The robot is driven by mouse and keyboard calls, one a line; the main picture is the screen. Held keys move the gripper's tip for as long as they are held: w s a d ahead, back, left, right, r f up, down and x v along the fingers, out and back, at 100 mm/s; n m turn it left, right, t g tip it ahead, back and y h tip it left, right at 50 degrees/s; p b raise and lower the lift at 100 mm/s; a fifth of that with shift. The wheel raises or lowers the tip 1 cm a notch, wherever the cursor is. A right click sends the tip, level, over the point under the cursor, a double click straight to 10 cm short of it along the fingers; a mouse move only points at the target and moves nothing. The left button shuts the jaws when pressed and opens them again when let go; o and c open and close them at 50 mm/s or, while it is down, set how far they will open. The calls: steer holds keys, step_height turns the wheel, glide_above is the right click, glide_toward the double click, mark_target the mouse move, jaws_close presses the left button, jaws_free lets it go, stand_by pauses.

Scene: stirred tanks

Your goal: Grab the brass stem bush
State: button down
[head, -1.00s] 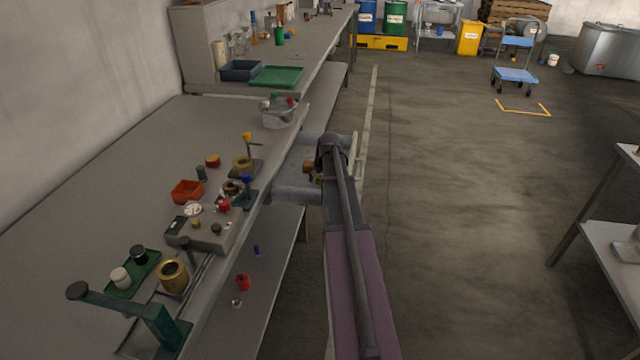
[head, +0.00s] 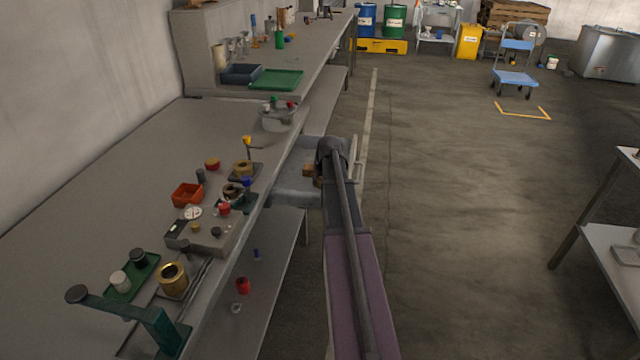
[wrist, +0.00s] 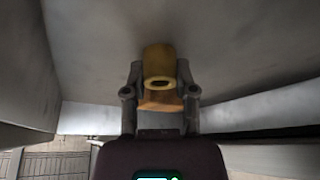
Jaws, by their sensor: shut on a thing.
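The brass stem bush (wrist: 158,60) is a short yellow-brass cylinder with a dark bore facing the wrist camera. My gripper (wrist: 160,78) is shut on it, with one finger on each side. An orange-brown part (wrist: 160,103) shows just below it, between the fingers; I cannot tell whether it belongs to the bush. In the head view, a small brown-brass piece (head: 309,171) shows at the far end of my arm, beside the bench edge. My arm hides most of the gripper there.
A grey metal basin (head: 290,192) lies around the gripper end, and pale grey walls flank it in the wrist view. The bench (head: 130,150) on the left carries a red bin (head: 187,194), a brass ring (head: 172,279) and a green press (head: 160,325). Open floor lies right.

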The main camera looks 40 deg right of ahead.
steer(key=shift+r, duration=0.15)
step_height(320, 180, up, 10)
steer(key=p, duration=1)
